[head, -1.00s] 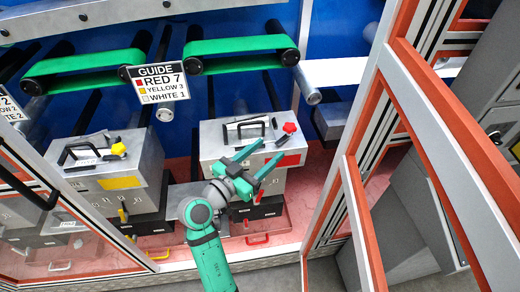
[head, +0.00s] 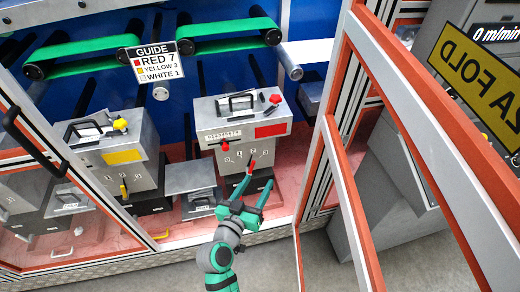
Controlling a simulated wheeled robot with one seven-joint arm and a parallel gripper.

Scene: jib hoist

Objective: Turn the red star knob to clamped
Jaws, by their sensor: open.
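The red star knob (head: 274,98) sits on the top right of a silver box (head: 262,115) with a red label on its front. I cannot tell its setting at this size. My gripper (head: 257,179) is open and empty, with its fingers pointing up in the picture. It is below the knob in the picture, in front of the box's lower part, and apart from the knob. A black handle (head: 238,103) lies on the box top, left of the knob.
A similar box with a yellow label (head: 122,156) stands at left. A guide sign (head: 159,68) reads red 7, yellow 3, white 1. Green belt rollers (head: 222,38) hang above. An open orange-and-grey framed door (head: 345,205) stands at right. Grey floor shows below.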

